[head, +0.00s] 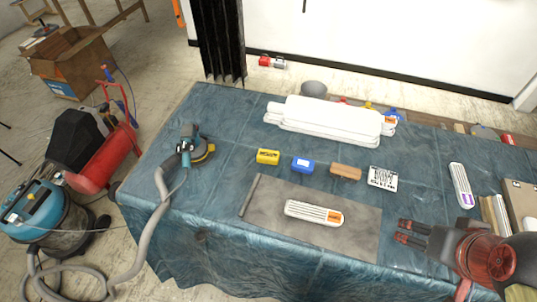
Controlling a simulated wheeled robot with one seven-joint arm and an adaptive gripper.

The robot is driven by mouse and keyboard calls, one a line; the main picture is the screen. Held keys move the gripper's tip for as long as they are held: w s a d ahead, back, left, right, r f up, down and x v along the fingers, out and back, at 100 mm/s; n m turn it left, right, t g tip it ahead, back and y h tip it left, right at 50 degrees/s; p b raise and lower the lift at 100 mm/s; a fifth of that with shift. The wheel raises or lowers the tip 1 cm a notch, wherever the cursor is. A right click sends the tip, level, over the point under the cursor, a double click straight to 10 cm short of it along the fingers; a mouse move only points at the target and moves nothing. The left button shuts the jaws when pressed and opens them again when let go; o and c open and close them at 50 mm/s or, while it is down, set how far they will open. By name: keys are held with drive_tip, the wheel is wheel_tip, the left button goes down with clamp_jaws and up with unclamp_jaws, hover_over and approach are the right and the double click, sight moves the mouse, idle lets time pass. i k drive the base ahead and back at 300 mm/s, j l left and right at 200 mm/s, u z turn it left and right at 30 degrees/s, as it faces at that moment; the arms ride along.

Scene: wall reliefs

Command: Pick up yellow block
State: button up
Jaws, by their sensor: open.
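The yellow block (268,157) lies on the blue-covered table, left of the middle, with a dark mark on its side. My gripper (408,232) is at the lower right over the table, its dark fingers pointing left. It is open, with nothing seen between the fingers. The yellow block is well to the left of my gripper and farther back, apart from it.
A blue block (303,166), a brown block (345,172) and a white printed card (383,178) stand in a row right of the yellow block. A white slotted tool (314,212) lies on a grey mat (270,208). A sander (192,150) is at left; white stacked pieces (330,116) lie behind.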

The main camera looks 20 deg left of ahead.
sight(264, 157)
drive_tip(key=u, duration=1.25)
drive_tip(key=j+z, duration=0.4)
drive_tip(key=j, duration=0.4)
drive_tip(key=j+z, duration=0.35)
drive_tip(key=j, duration=0.45)
drive_tip(key=i+j+z, duration=0.15)
drive_tip(key=j+z, duration=0.1)
drive_tip(key=j, duration=0.15)
